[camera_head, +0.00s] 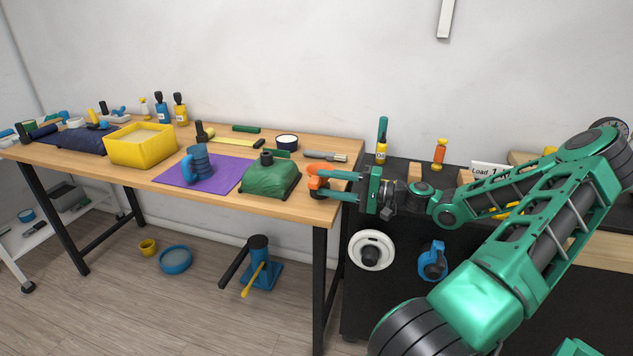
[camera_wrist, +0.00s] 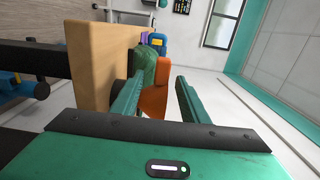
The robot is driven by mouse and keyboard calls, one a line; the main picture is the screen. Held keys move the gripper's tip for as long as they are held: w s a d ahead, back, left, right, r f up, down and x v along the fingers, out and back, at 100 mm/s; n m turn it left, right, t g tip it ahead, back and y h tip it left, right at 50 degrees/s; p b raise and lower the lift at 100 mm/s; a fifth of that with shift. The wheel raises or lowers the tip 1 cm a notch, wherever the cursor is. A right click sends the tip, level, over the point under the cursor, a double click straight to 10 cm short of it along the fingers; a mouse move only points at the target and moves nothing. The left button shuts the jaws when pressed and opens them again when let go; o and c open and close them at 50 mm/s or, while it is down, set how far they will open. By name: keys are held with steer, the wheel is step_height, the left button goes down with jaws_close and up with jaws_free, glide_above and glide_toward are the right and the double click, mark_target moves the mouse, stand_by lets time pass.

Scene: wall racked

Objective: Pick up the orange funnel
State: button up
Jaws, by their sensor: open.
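The orange funnel (camera_head: 326,167) stands at the right end of the wooden workbench (camera_head: 300,205). My gripper (camera_head: 325,184) reaches in from the right with its fingers level and open, their tips at the funnel. In the wrist view the funnel (camera_wrist: 155,103) shows beside and partly behind the left finger, reaching into the space between the fingers (camera_wrist: 160,78). Part of it is hidden by that finger. I cannot tell whether a finger touches it.
A purple mat (camera_head: 225,173) with a blue mug-like object (camera_head: 199,163) is farther left. A dark cabinet (camera_head: 400,245) adjoins on the right.

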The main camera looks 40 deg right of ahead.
mark_target(321, 178)
steer(key=x, duration=0.4)
steer(key=shift+w+a, duration=0.2)
steer(key=shift+w, duration=0.1)
jaws_close()
steer(key=shift+r, duration=0.1)
steer(key=shift+r, duration=0.5)
step_height(321, 178, up, 3)
steer(key=shift+s+a+r, duration=0.1)
steer(key=shift+s+r, duration=0.05)
steer(key=s+a+r, duration=0.6)
steer(key=s+a, duration=0.1)
steer(key=s, duration=0.1)
steer(key=shift+a+r, duration=0.3)
steer(key=shift+s, duration=0.15)
